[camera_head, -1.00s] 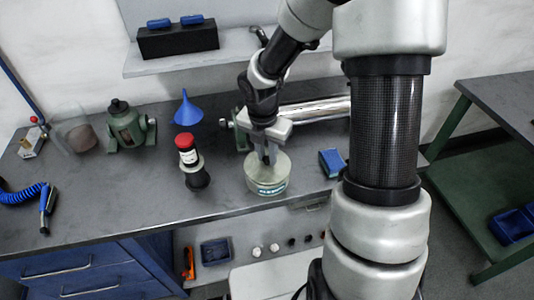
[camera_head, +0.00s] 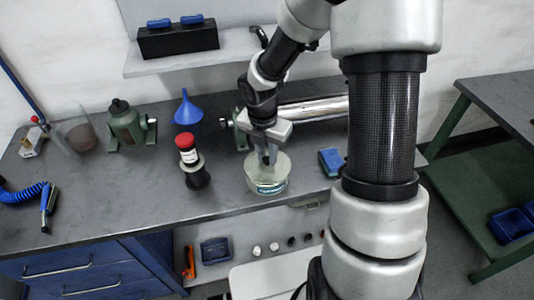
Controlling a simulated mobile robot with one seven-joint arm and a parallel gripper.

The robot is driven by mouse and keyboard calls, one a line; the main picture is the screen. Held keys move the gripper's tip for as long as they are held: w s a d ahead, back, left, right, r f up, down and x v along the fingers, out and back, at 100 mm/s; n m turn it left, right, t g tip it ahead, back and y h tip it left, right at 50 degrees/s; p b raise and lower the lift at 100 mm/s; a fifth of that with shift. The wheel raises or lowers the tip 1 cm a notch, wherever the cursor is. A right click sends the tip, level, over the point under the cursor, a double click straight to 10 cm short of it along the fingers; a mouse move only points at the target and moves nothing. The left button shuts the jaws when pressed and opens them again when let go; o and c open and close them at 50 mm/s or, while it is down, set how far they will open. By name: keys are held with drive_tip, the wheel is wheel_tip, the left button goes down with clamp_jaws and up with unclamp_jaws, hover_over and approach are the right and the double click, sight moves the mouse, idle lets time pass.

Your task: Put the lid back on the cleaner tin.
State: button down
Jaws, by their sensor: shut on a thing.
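The cleaner tin (camera_head: 268,188) is a short, wide, pale metal tin with a teal label, upright on the grey bench. A pale round lid (camera_head: 255,167) shows at its top. My gripper (camera_head: 268,160) points down over the middle of the tin, its fingers shut on the lid, likely at a small grip that the fingers hide. The lid looks level and in line with the tin. I cannot tell whether it touches the rim or is fully seated.
A red-capped bottle (camera_head: 187,149) in a dark holder stands left of the tin. A blue block (camera_head: 331,162) lies to its right, and a shiny foil roll (camera_head: 313,108) lies behind. A blue funnel (camera_head: 187,108) stands further back.

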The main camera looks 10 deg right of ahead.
idle(0.4)
drive_tip(key=c, duration=1)
unclamp_jaws()
drive_tip(key=shift+r, duration=0.1)
drive_tip(key=shift+r+p, duration=3.45)
drive_tip(key=shift+p, duration=0.25)
clamp_jaws()
